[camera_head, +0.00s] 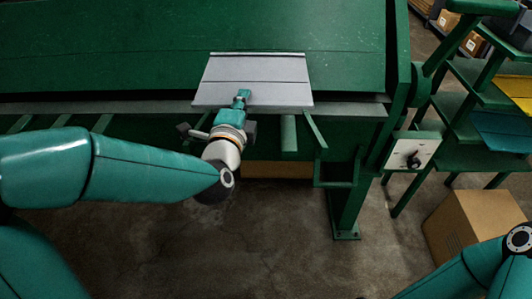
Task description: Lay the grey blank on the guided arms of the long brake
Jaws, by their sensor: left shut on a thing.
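The grey blank (280,85) is a flat sheet with a lip at its far edge and a dark line across it. It is at the front edge of the green long brake (120,40), its far part over the brake's dark slot. My left gripper (242,95) is shut on the near edge of the blank. Green arms (315,131) jut from the brake's front below the blank. I cannot tell whether the blank touches them. My right arm shows at the lower right, but its gripper is out of view.
A pale control plate with a black knob (413,159) is on the brake's right end. A green rack (455,115) with yellow and blue sheets stands at the right. A cardboard box (474,222) is on the floor. The concrete floor in front is mostly clear.

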